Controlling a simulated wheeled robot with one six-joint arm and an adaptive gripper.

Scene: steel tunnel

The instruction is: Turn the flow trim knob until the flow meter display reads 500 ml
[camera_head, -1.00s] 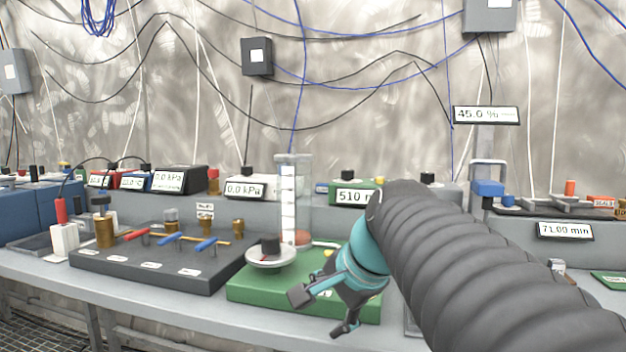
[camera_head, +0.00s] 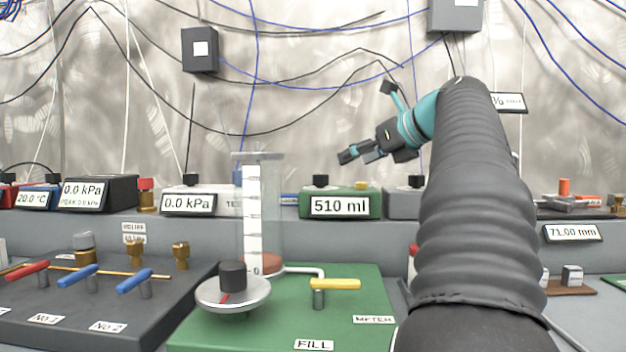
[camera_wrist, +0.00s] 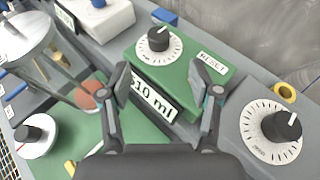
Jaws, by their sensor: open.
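The flow meter is a green box whose display (camera_head: 340,206) reads 510 ml; the display also shows in the wrist view (camera_wrist: 156,100), partly covered by a finger. A black knob (camera_head: 320,181) stands on this box, with a white dial under it in the wrist view (camera_wrist: 158,40). A second black knob (camera_head: 417,181) is on the grey box to its right; its dial shows in the wrist view (camera_wrist: 281,126). I cannot tell which is the flow trim knob. My gripper (camera_head: 366,121) is open and empty, above the meter; its fingers (camera_wrist: 167,86) touch neither knob.
A clear cylinder (camera_head: 264,215) stands on a green base with a black knob (camera_head: 233,276) on a round dial and a yellow lever (camera_head: 335,284). A grey wall is behind.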

